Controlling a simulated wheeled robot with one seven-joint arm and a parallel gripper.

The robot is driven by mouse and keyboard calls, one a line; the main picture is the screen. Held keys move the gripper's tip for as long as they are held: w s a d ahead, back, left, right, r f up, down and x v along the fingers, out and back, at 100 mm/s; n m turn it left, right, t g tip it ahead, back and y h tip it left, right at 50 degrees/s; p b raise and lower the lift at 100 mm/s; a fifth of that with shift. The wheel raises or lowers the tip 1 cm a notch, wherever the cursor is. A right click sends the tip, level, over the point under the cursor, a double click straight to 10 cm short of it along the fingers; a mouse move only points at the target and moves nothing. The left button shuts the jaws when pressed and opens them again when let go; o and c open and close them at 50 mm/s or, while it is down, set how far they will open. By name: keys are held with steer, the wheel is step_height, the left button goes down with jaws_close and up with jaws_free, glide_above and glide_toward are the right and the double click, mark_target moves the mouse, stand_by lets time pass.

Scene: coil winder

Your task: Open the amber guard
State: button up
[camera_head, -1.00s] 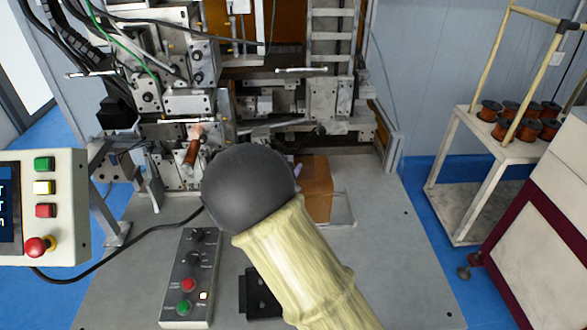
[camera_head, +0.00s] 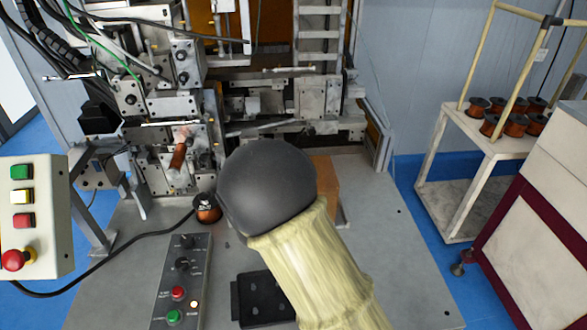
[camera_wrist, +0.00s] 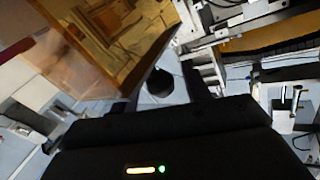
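Amber panels, which look like the guard, show in the head view at the back of the machine (camera_head: 272,40). In the wrist view a large amber see-through panel (camera_wrist: 115,40) fills the upper left, close to my gripper. Another amber surface (camera_wrist: 270,38) shows at the upper right. My gripper (camera_wrist: 165,85) has two dark fingers standing apart, with nothing seen between them but a dark round thing farther off. The panel lies beside the left finger; I cannot tell whether they touch. In the head view my arm hides the gripper.
A copper-coloured spool (camera_head: 207,208) stands on the grey table (camera_head: 390,250). A button box (camera_head: 182,280) and a black plate (camera_head: 262,298) lie in front. A control panel (camera_head: 35,215) is at the left. A cart (camera_head: 455,130) with several spools stands at the right.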

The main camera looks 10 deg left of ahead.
steer(key=b+v, duration=0.4)
steer(key=v, duration=1.3)
steer(key=shift+s+a, duration=0.1)
steer(key=w+d+f+n+g+y+p, duration=0.1)
steer(key=w+d+f+n+g+y, duration=0.45)
steer(key=d, duration=0.45)
steer(key=s+d+f+g, duration=0.1)
steer(key=s+d+g, duration=0.3)
steer(key=s+d, duration=0.2)
steer(key=s+d+f+n+g, duration=0.1)
steer(key=s+d+g, duration=0.4)
steer(key=d, duration=0.6)
steer(key=shift+s+f+h+p, duration=0.35)
steer(key=shift+s+f+h, duration=0.1)
steer(key=shift+s+f, duration=0.1)
